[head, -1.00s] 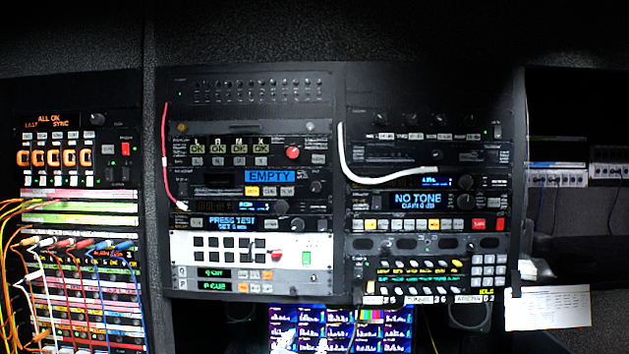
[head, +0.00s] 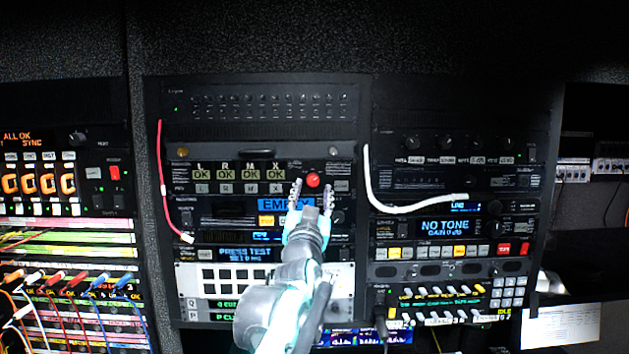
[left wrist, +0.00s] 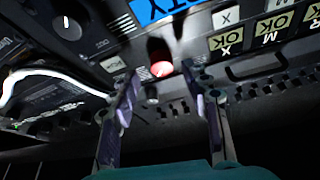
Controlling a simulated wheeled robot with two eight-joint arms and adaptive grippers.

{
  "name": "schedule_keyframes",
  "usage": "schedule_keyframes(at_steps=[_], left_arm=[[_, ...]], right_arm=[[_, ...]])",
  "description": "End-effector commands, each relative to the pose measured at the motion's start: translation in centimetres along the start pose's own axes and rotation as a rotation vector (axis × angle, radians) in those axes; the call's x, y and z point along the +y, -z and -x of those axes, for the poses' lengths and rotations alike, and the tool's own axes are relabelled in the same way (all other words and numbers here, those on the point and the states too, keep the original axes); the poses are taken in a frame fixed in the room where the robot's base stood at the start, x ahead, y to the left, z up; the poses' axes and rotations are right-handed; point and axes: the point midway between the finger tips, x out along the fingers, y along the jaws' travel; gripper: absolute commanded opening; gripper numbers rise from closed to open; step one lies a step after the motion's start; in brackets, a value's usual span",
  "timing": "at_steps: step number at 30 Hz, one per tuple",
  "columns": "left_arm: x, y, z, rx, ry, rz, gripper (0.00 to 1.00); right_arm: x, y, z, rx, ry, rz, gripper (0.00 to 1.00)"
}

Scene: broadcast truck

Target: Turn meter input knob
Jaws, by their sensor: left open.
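My left gripper (head: 312,192) is open and empty in front of the left rack, its fingers pointing up at the panel with the OK tiles. A red knob (head: 313,180) shows between its fingertips; in the left wrist view the red knob (left wrist: 161,69) lies just beyond the open fingers (left wrist: 165,85), with no clear contact. A black knob with a white mark (left wrist: 67,27) stands near the blue EMPTY display (head: 287,204), which the gripper partly covers in the head view. In the right rack, a black knob (head: 495,207) sits beside the LINE display (head: 460,207). I cannot read which knob is labelled meter input.
A white cable (head: 369,180) hangs between the racks and runs across to the right rack. A red cable (head: 160,175) hangs on the left rack. The NO TONE display (head: 444,227) is on the right. Patch cords (head: 70,285) stick out at lower left.

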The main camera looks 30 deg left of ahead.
Motion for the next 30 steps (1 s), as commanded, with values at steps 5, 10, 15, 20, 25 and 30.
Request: schedule_keyframes(at_steps=[5, 10, 15, 20, 25, 30], left_arm=[[-0.1, 0.1, -2.3, -0.001, 0.001, 0.0, 0.47], [0.0, 0.0, -2.8, -0.001, 0.0, 0.0, 0.47], [0.0, 0.0, -2.8, -0.001, 0.0, 0.001, 0.47], [0.0, 0.0, -2.8, -0.001, 0.0, 0.001, 0.1], [0.0, 0.0, -2.8, -0.001, 0.0, 0.001, 0.0], [0.1, 0.0, -2.8, -0.001, 0.005, 0.016, 0.0]], right_arm=[[0.0, 0.4, 0.6, 0.0, 0.0, 0.0, 0.4], [0.0, 0.5, 0.6, 0.0, 0.0, 0.0, 0.4], [0.0, 0.5, 0.6, 0.0, 0.0, 0.0, 0.4], [0.0, 0.5, 0.6, 0.0, 0.0, 0.0, 0.4], [0.0, 0.5, 0.6, 0.0, 0.0, 0.0, 0.4], [0.0, 0.4, 0.6, 0.0, 0.0, 0.0, 0.4]])
